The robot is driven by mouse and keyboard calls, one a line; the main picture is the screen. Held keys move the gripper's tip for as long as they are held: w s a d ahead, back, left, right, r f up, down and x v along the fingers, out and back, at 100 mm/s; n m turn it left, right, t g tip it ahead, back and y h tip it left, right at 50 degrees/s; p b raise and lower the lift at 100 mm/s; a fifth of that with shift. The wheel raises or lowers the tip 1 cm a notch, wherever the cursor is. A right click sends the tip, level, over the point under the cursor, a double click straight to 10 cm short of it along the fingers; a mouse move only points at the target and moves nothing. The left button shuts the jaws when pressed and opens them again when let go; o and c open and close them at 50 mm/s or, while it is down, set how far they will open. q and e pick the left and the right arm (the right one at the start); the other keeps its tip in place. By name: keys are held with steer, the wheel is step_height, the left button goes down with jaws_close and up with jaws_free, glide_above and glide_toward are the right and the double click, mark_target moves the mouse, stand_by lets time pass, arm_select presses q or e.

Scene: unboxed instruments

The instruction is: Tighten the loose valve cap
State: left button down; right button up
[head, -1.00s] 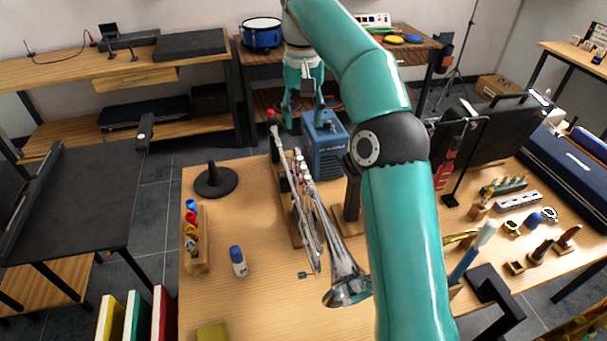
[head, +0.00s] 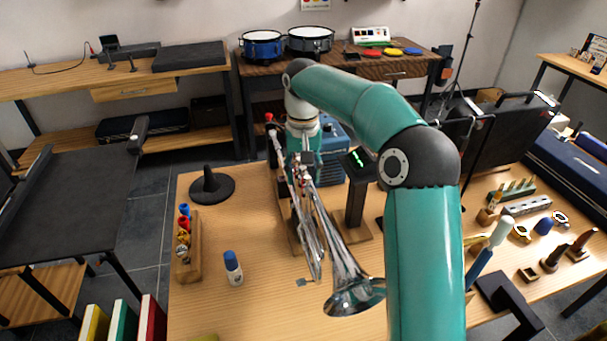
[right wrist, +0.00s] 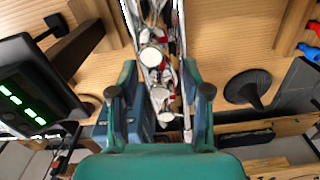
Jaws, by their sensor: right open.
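A silver trumpet (head: 345,276) lies along a wooden stand on the table, its bell toward me. My right gripper (head: 304,172) is over its valve section and hides most of the valves in the head view. In the right wrist view, my right gripper (right wrist: 160,78) is open, its two teal fingers apart on either side of the trumpet's valves. A pale round valve cap (right wrist: 151,57) shows between the fingertips, with other round caps below it in the picture. I cannot tell which cap is loose, or whether a finger touches anything. My left gripper is not in view.
A stand with a lit green display (head: 355,190) is close right of the trumpet. A blue box (head: 334,140) stands behind. A black cone stand (head: 212,186), a wooden rack (head: 187,260) and a blue-capped bottle (head: 233,268) are to the left.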

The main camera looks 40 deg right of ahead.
jaws_close()
steer(key=shift+r+m+p, duration=0.15)
steer(key=shift+m+p, duration=0.55)
steer(key=shift+m, duration=0.2)
steer(key=m, duration=0.2)
steer(key=shift+m+p, duration=0.4)
jaws_free()
steer(key=shift+d, duration=0.1)
